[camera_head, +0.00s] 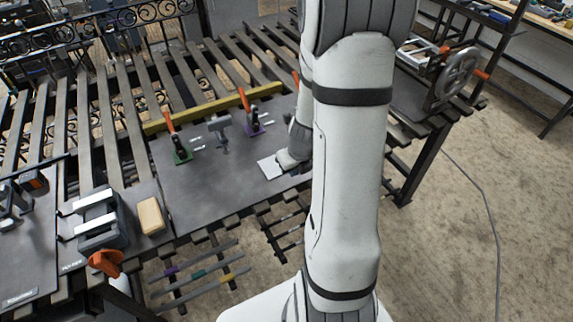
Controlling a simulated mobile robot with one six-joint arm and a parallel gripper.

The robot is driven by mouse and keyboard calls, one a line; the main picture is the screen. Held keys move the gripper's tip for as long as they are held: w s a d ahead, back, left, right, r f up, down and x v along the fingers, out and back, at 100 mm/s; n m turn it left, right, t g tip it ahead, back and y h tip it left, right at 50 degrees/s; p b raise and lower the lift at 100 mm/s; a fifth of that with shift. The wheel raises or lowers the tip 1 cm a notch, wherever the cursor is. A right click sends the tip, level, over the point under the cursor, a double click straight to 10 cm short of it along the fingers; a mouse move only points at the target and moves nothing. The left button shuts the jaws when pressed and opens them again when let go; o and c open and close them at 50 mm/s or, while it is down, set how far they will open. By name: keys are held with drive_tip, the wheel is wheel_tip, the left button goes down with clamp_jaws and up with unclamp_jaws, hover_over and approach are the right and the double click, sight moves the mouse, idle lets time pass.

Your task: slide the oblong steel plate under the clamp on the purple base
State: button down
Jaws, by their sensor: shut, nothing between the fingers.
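The purple base (252,131) stands on the dark work plate and carries a clamp with an upright orange handle (243,98). A pale flat plate (267,168), which looks like the oblong steel plate, lies in front of the purple base and slightly to its right. My gripper (287,161) is low over the work plate, at the right end of this pale plate. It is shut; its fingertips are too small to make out. My own arm hides the area to the right, so I cannot see the pale plate's full length.
A green base (182,157) with an orange-handled clamp (169,123) stands to the left. A grey T-shaped post (221,130) stands between the two clamps. A yellow bar (205,110) runs behind them. A tan block (150,216) lies left; the work plate's front left is bare.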

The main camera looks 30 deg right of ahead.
sight(283, 178)
drive_tip(key=b+x, duration=0.5)
drive_tip(key=x, duration=0.4)
drive_tip(key=shift+f, duration=0.2)
drive_tip(key=w+p, duration=0.2)
drive_tip(key=w, duration=0.2)
drive_tip(key=shift+a+r, duration=0.1)
drive_tip(key=shift+r, duration=0.05)
